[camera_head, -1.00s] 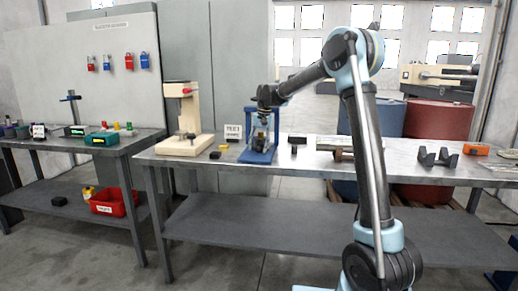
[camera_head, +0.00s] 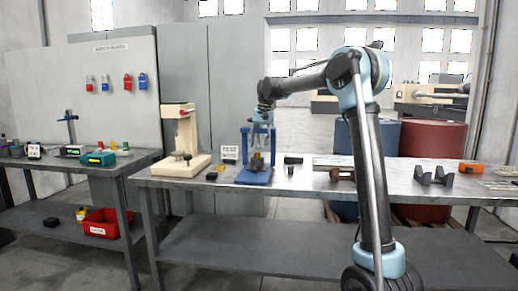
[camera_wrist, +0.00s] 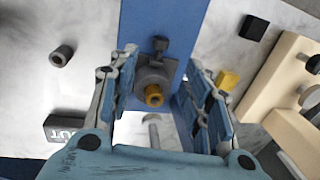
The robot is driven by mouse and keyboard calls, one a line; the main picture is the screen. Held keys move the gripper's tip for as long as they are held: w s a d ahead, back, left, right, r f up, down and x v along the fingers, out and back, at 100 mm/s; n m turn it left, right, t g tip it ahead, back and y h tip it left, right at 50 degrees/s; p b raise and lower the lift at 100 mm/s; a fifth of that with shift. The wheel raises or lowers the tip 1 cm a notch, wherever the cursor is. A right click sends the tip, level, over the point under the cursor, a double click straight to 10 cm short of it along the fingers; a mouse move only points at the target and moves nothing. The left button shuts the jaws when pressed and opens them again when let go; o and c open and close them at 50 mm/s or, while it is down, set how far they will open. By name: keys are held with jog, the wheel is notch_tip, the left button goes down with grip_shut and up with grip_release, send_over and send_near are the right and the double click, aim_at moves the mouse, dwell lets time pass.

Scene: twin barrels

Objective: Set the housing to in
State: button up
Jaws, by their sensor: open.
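A grey housing with a brass-coloured ring (camera_wrist: 153,95) sits on the blue stand (camera_wrist: 160,22) in the wrist view. My gripper (camera_wrist: 162,62) is open, with one finger on each side of the housing; I cannot tell whether either touches it. In the head view my gripper (camera_head: 262,115) points down over the blue stand (camera_head: 254,176) on the table. The housing is small and partly hidden there between the stand's uprights. A dark block with white lettering, seemingly "OUT" (camera_wrist: 66,130), lies left of the stand in the wrist view.
A cream-coloured press (camera_head: 183,140) stands left of the blue stand, with a white sign (camera_head: 229,153) between them. A yellow block (camera_wrist: 228,80), a black block (camera_wrist: 254,28) and a grey ring (camera_wrist: 62,55) lie nearby. Dark V-blocks (camera_head: 434,176) stand farther right.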

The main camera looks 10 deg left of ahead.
jog(key=c, duration=0.6)
jog(key=shift+s+a+f+n, duration=0.15)
jog(key=shift+s+n, duration=0.1)
jog(key=shift+n, duration=0.25)
grip_shut()
jog(key=s+a+f+n+t+h, duration=0.1)
jog(key=s+f+n+t, duration=0.3)
jog(key=n, duration=0.8)
jog(key=s+r+n+t, duration=0.1)
jog(key=s+n+t, duration=0.1)
jog(key=s+n, duration=0.65)
jog(key=s+a+f+n+t+h, duration=0.1)
jog(key=s+f+n+t, duration=0.15)
jog(key=n, duration=1.25)
jog(key=shift+m+t, duration=0.25)
jog(key=shift+t, duration=0.2)
jog(key=x, duration=0.8)
jog(key=shift+w, duration=0.1)
jog(key=w, duration=0.3)
jog(key=shift+w+f, duration=0.1)
jog(key=shift+f, duration=0.1)
jog(key=shift+w, duration=0.6)
